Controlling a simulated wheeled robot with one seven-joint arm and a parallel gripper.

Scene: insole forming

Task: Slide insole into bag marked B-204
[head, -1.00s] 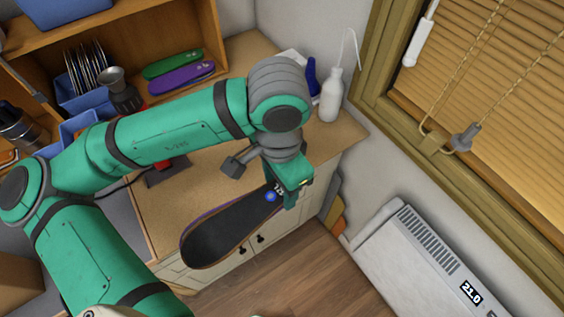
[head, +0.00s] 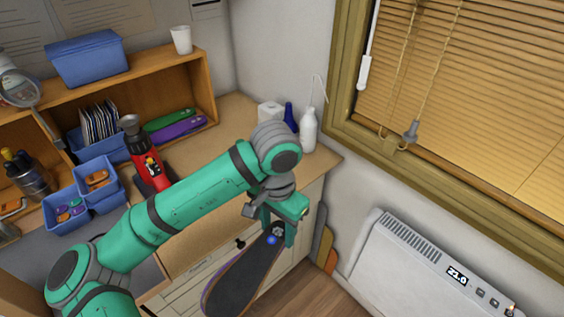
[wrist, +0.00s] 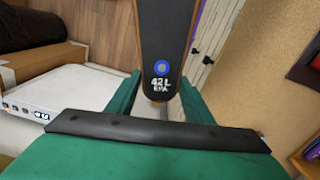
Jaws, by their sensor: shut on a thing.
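My gripper (head: 280,230) is shut on the heel end of a black insole (head: 243,276) with a purple edge. The insole hangs out in front of the cabinet doors, its wide end toward the bottom of the head view and cut off there. In the wrist view the insole (wrist: 165,25) points away between my fingers (wrist: 156,98), with a blue dot and the print "42 L EVA" near its held end. No bag marked B-204 can be made out in either view.
The wooden worktop (head: 205,225) beside my arm is mostly clear. A red-bodied tool (head: 150,168), a white bottle (head: 308,130) and blue bins (head: 98,188) stand on it. Green and purple insoles (head: 180,127) lie at the shelf. A white heater (head: 425,265) is at right.

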